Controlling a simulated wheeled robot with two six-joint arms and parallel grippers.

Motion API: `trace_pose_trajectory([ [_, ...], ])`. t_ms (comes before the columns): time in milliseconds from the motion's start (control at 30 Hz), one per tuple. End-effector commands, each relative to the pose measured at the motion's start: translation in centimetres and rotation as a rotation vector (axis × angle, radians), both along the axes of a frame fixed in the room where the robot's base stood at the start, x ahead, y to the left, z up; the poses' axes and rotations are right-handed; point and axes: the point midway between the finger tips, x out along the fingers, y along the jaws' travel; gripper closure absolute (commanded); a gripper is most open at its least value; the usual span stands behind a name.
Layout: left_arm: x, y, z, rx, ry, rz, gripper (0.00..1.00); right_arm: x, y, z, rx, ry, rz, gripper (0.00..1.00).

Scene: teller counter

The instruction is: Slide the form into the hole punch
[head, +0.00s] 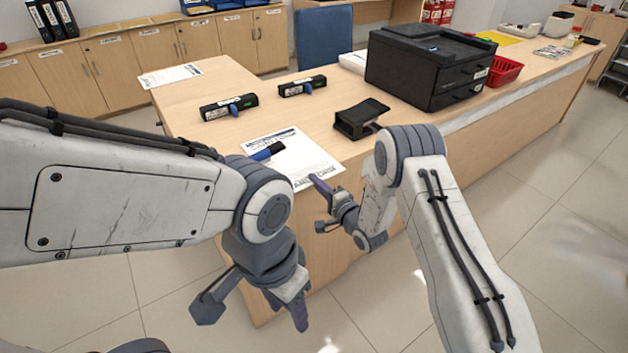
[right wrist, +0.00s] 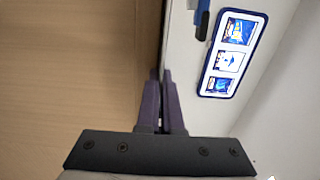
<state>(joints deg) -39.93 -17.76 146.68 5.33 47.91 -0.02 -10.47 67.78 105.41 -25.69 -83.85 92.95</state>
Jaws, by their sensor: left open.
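The form (head: 298,150), a white printed sheet, lies flat on the counter with its near edge by the counter's front edge. A dark object with a blue part (head: 264,152) lies on its left side. The black hole punch (head: 360,118) stands to the right of the form, apart from it. My right gripper (head: 314,180) is at the form's near edge; in the right wrist view its purple fingers (right wrist: 160,75) are close together, with the thin sheet seemingly edge-on between them. My left gripper (head: 300,322) is open and empty, lower, in front of the counter.
Two black devices (head: 228,106) (head: 302,86) stand behind the form. A black printer (head: 428,65) stands behind the punch, with a red basket (head: 505,71) to its right. Another sheet (head: 170,75) lies at the back left. Counter between form and punch is clear.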

Motion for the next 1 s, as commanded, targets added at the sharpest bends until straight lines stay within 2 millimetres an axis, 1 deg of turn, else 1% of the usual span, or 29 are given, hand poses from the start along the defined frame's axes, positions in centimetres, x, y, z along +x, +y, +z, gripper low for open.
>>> trace_pose_trajectory([
  [67, 0.0, 0.0, 0.2, 0.0, 0.0, 0.0, 0.5, 0.0, 0.0, 0.3, 0.001, -0.001, 0.0, 1.0],
  [267, 0.0, 0.0, 2.1, 0.0, 0.0, 0.0, 0.5, 0.0, 0.0, 2.7, 0.001, -0.002, 0.0, 1.0],
  [567, 0.0, 0.0, 2.0, 0.0, 0.0, 0.0, 0.5, -0.1, -0.1, 2.6, 0.0, 0.0, 0.0, 1.0],
  [667, 0.0, 0.0, 2.7, 0.0, 0.0, 0.0, 0.5, -0.8, -0.6, 3.1, 0.0, 0.002, -0.001, 1.0],
  [1000, 0.0, 0.0, 5.3, 0.0, 0.0, 0.0, 0.5, -4.6, -3.5, 5.0, 0.003, 0.001, -0.003, 1.0],
])
